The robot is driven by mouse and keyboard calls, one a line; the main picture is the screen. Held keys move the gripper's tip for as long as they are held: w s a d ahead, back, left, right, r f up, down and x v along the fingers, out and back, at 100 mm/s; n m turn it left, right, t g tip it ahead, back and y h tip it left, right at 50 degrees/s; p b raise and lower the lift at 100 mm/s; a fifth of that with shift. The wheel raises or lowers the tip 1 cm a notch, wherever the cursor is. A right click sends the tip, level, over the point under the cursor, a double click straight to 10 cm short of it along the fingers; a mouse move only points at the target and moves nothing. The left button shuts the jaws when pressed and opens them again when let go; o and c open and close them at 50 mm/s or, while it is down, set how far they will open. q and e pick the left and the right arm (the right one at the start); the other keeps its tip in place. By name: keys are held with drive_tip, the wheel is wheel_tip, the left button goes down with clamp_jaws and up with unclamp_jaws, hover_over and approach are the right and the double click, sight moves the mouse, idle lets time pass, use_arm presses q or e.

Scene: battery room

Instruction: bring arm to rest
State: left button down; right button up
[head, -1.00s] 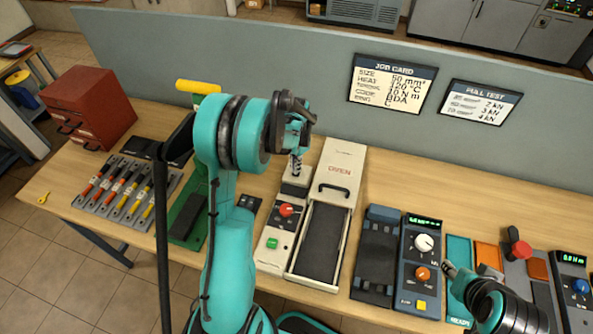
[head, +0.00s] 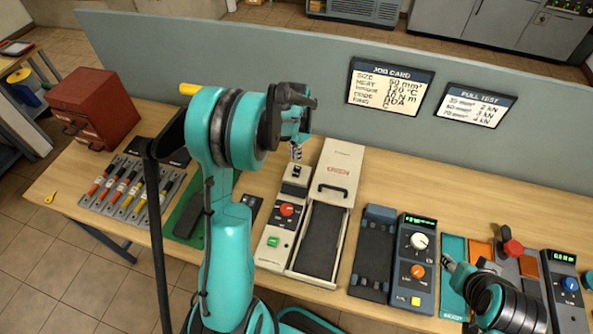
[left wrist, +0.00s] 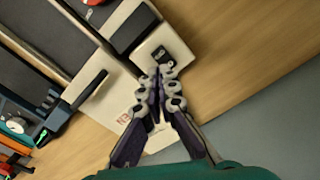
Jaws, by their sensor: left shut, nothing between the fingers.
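My left arm is teal and rises in front of the bench in the head view. My left gripper (head: 296,152) hangs at its end, above the back of the cream oven unit (head: 338,163). In the left wrist view the left gripper (left wrist: 163,78) has its fingertips together with nothing between them, and the oven unit (left wrist: 115,112) lies behind them. I cannot tell the exact gap to it. My right gripper (head: 448,264) shows small at the lower right, over the bench near a teal mat; its jaws are too small to read.
The wooden bench (head: 400,195) holds a red cabinet (head: 95,110), a rack of coloured tools (head: 128,188), a dark-blue unit with dials (head: 412,270) and a red-knobbed device (head: 512,247). A grey partition (head: 250,75) with a job card (head: 390,87) stands behind. Bare bench shows right of the oven.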

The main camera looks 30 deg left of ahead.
use_arm(q)
drive_tip(key=s+d+r+n+t+b, duration=0.1)
drive_tip(key=s+d+r+t+b, duration=0.2)
drive_tip(key=s+d+r+b, duration=0.45)
drive_tip(key=s+d+f+n+t+b, duration=0.2)
drive_tip(key=s+d+f+t+b, duration=0.2)
drive_tip(key=s+d, duration=0.4)
drive_tip(key=s+f+b, duration=0.1)
drive_tip(key=s+f, duration=0.1)
drive_tip(key=s, duration=0.1)
drive_tip(key=shift+s, duration=0.25)
idle(0.5)
